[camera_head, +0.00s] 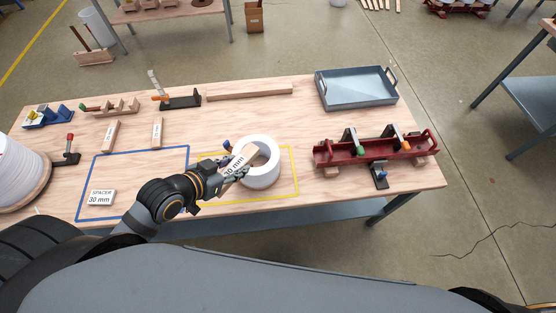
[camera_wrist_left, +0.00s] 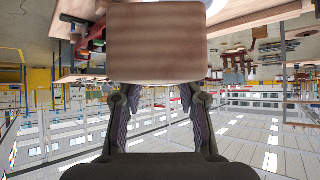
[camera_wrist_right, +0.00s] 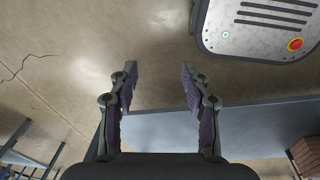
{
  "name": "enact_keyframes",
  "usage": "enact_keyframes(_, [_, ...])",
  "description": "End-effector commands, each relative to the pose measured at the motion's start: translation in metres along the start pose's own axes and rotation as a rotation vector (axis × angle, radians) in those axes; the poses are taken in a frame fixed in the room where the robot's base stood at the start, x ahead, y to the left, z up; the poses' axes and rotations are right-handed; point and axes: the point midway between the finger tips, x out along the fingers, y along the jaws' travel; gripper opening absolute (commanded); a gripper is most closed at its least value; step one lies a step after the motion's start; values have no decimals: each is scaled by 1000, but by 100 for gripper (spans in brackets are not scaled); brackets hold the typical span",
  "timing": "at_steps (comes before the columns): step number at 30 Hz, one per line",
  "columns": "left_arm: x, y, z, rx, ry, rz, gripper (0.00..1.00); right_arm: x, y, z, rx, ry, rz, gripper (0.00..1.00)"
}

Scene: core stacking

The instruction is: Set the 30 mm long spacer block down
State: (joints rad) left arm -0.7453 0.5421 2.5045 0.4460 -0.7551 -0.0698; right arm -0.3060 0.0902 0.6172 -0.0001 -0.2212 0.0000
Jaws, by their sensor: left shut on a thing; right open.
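My left gripper (camera_head: 230,172) is shut on a pale wooden spacer block (camera_head: 240,160) marked "30 mm". The block is tilted in the head view and overlaps the left side of the white ring-shaped core (camera_head: 265,176); I cannot tell whether they touch. In the left wrist view the block (camera_wrist_left: 157,42) sits across both fingers. Another block labelled "SPACER 30 mm" (camera_head: 101,197) lies inside the blue outline (camera_head: 133,153) on the table. My right gripper (camera_wrist_right: 158,85) is open and empty, over the floor, off the table.
The white core stands in the yellow outline (camera_head: 297,172). A red fixture (camera_head: 375,149) and a grey tray (camera_head: 356,88) are at the right. A large white roll (camera_head: 18,170) stands far left. Two wooden pieces (camera_head: 111,135) lie behind the blue outline, whose middle is clear.

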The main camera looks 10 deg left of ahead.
Motion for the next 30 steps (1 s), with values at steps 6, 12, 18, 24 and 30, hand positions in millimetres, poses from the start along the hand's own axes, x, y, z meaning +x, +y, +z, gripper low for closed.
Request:
enact_keyframes(6, [0,2,-1,4,3,5,0,2,-10,-10,6,16,-11,48])
enact_keyframes(12, [38,-10,1,4,13,2,0,54,-20,-10,9,22,-19,48])
enact_keyframes(18, [75,-24,-6,2,13,3,0,108,-21,0,7,15,-14,48])
enact_keyframes(24, [94,-32,-10,7,11,3,0,161,-20,7,4,10,-8,48])
enact_keyframes(30, [129,-42,-9,-7,2,9,0,159,-20,9,4,7,-7,48])
